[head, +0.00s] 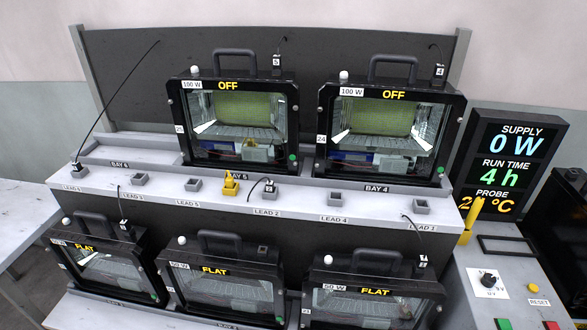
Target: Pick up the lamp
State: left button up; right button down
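Several black floodlight lamps with top handles stand on a two-level rack. On the upper level are a left 100 W lamp (240,121) in BAY 5 and a right 100 W lamp (389,134) in BAY 4; both read OFF. On the lower level are a left lamp (107,257), a middle lamp (222,281) and a right 50 W lamp (369,292); all read FLAT. The frame does not show which lamp is meant. The right lower lamp is cut off by the bottom edge. Neither of my grippers is in view.
The ledge (300,204) has grey sockets, a yellow piece (231,183) and black lead plugs. Thin leads hang near the lamps. At right, a display (516,165) reads 0 W and 4 h above a control panel (500,285). A pale table (25,215) stands at left.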

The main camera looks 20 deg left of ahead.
aim_at(218, 275)
jog(key=u, duration=1.35)
